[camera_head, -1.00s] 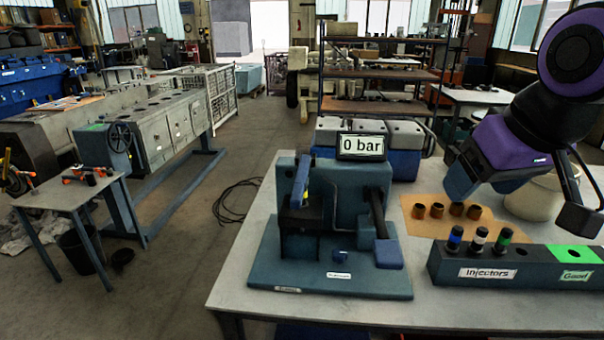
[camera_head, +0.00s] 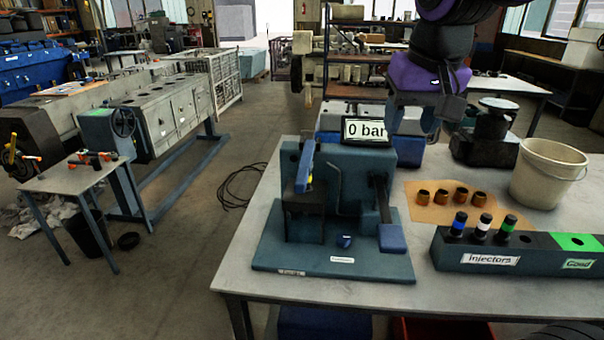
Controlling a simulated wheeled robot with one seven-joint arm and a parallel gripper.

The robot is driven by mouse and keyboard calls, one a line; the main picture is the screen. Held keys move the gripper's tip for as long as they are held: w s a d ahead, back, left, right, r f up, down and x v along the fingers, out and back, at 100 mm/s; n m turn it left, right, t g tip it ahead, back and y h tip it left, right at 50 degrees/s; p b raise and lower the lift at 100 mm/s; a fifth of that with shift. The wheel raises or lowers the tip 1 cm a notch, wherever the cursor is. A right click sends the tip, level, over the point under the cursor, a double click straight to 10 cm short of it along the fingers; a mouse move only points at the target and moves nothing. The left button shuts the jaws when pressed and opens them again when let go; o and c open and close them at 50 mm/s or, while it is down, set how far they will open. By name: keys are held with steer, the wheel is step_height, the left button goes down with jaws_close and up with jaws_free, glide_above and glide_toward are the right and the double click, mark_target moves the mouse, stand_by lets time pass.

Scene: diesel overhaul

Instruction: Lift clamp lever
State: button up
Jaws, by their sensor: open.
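The test stand (camera_head: 370,180) is a dark teal block on a flat base plate (camera_head: 300,264) on the bench. A blue lever (camera_head: 305,166), which looks like the clamp lever, stands nearly upright at its left, over a dark bracket (camera_head: 303,203). A second, dark lever with a blue pad (camera_head: 392,238) slopes down on the right side. A display (camera_head: 366,131) on top reads "0 bar". My gripper (camera_head: 421,118) is open, with no object visible in it. It hangs above and behind the stand's right side, apart from the blue lever.
A white bucket (camera_head: 548,175) and a dark scale-like device (camera_head: 487,140) stand behind. The bench's front left is clear.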

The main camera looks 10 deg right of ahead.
steer(key=w+a+f+m+g, duration=0.1)
steer(key=w+a+f+g, duration=0.1)
steer(key=w+a, duration=0.65)
steer(key=m+g, duration=0.1)
glide_toward(302, 175)
step_height(302, 175, down, 10)
steer(key=shift+w+r, duration=0.1)
steer(key=shift+r, duration=0.05)
jaws_close()
